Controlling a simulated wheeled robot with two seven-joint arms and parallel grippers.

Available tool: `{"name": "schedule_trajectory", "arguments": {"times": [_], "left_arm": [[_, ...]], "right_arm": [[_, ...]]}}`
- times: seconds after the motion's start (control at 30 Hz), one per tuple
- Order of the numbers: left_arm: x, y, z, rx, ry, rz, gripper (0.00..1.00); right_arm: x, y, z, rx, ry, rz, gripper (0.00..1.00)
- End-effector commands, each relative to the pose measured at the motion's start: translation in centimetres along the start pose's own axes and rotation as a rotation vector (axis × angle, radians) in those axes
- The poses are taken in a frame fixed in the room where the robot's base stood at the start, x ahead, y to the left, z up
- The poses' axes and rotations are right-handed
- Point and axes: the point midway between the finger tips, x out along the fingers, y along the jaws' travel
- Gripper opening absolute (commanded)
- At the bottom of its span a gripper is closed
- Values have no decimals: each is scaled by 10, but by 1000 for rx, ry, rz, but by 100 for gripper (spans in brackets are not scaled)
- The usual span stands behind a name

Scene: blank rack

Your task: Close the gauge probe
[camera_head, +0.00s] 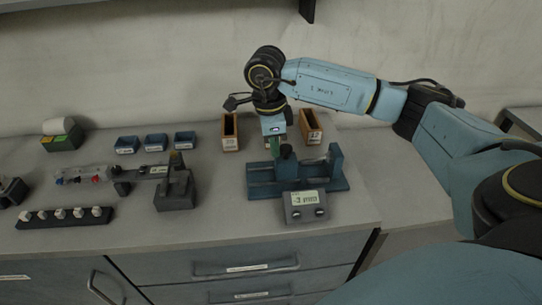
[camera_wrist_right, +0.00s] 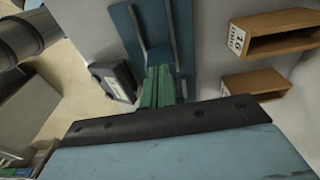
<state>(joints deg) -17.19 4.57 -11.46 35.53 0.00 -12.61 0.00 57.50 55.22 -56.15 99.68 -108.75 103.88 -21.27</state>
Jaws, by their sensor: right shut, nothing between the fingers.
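The gauge is a blue bench fixture (camera_head: 330,184) near the right end of the counter, with a grey display box (camera_head: 306,206) at its front. A dark-topped block (camera_head: 287,168) and a blue upright (camera_head: 335,162) stand on its base; I cannot tell for sure which part is the probe or whether it is closed. My right gripper (camera_head: 276,149) points down just behind the block, its green fingers shut and empty. In the right wrist view the fingers (camera_wrist_right: 159,80) overlap the blue base (camera_wrist_right: 152,18), with the display box (camera_wrist_right: 114,80) beside them; contact is unclear. My left gripper is not in view.
Two wooden bins (camera_head: 230,132) (camera_head: 311,127) stand behind the gauge, either side of my wrist. Three small blue bins (camera_head: 156,142), a grey fixture (camera_head: 175,190) and a black strip with white knobs (camera_head: 66,216) lie left. Some counter is clear in front.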

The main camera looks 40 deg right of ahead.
Motion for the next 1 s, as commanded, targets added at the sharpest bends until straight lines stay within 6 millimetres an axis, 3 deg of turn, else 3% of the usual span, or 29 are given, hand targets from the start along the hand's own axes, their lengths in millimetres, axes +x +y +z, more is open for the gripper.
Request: {"name": "schedule_trajectory", "arguments": {"times": [0.47,1.0], "left_arm": [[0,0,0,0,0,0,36],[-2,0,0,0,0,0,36]], "right_arm": [[1,-1,-5,8,14,1,0],[-2,-1,12,4,9,1,0]]}}
